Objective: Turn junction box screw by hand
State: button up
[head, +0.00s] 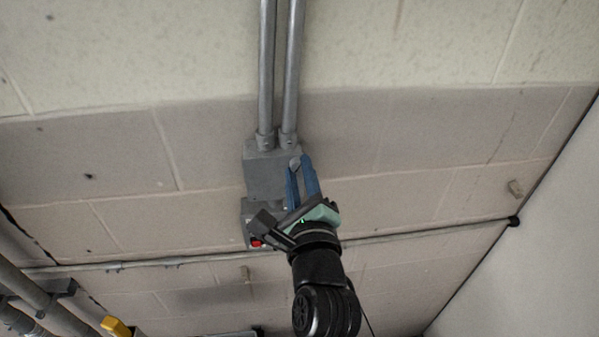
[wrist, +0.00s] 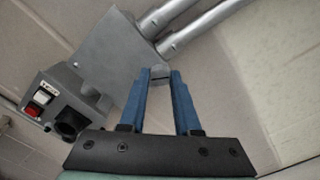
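The grey junction box (head: 262,178) is on the block wall, below two vertical conduits. Its flat grey face (wrist: 118,55) fills the upper left of the wrist view. My gripper (head: 300,165) reaches up to the box's right side with its two blue fingers. In the wrist view, the fingertips (wrist: 161,76) lie on either side of a small grey piece, the screw (wrist: 160,71), and appear to touch it on both sides. The fingers hide part of the screw, and its turn angle cannot be read.
Below the box is a smaller grey switch box with a red button (head: 256,243), a white button (wrist: 41,98) and a dark round socket (wrist: 70,124). Two conduits (head: 279,75) run up from the junction box. A thin horizontal pipe (head: 420,234) crosses the wall below.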

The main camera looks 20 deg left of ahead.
grip_shut()
